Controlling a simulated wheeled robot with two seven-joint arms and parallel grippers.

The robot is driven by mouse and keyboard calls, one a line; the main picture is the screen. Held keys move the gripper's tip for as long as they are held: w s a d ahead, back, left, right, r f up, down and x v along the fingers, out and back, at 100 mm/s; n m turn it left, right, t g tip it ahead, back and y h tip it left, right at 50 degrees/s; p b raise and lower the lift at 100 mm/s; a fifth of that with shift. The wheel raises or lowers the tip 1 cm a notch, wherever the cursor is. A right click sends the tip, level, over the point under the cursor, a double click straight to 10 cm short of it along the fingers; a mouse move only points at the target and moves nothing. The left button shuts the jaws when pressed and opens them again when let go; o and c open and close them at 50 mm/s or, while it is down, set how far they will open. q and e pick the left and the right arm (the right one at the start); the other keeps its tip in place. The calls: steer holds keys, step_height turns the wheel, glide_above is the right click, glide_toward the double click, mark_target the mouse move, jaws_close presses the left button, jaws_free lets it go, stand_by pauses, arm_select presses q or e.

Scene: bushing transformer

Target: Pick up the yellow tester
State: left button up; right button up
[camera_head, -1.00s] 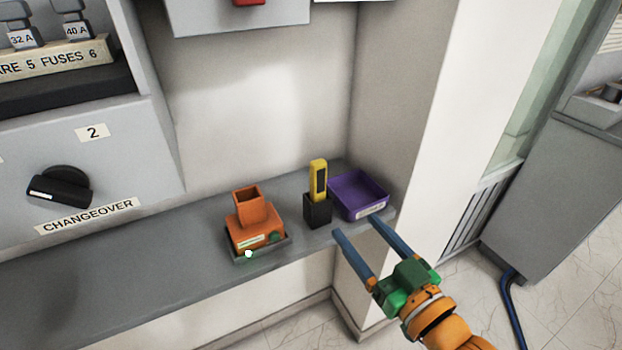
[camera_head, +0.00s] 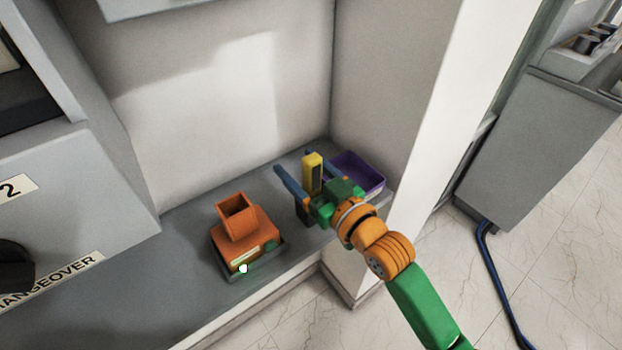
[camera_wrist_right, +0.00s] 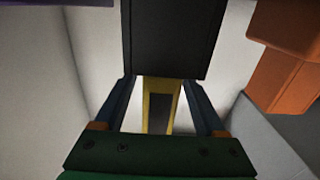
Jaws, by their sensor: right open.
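The yellow tester (camera_head: 313,168), with a dark face, stands upright in a black holder (camera_head: 304,217) on the grey ledge. My right gripper (camera_head: 293,161) is open around the tester, with one blue finger on each side of it. In the right wrist view the tester (camera_wrist_right: 161,100) shows between the open fingers (camera_wrist_right: 163,90), with gaps on both sides. The black holder (camera_wrist_right: 170,38) fills the top middle of that view. In the head view my gripper hides much of the holder. My left gripper is not in view.
A purple tray (camera_head: 362,172) stands close behind and right of the tester. An orange device (camera_head: 243,245) sits on a dark base to the left. The grey ledge (camera_head: 150,290) is clear further left. A wall pillar (camera_head: 400,110) rises at the right.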

steer(key=shift+f, duration=0.1)
steer(key=shift+s+d, duration=0.1)
steer(key=c, duration=0.8)
jaws_close()
step_height(320, 180, up, 19)
steer(key=p, duration=1.1)
steer(key=shift+f, duration=0.15)
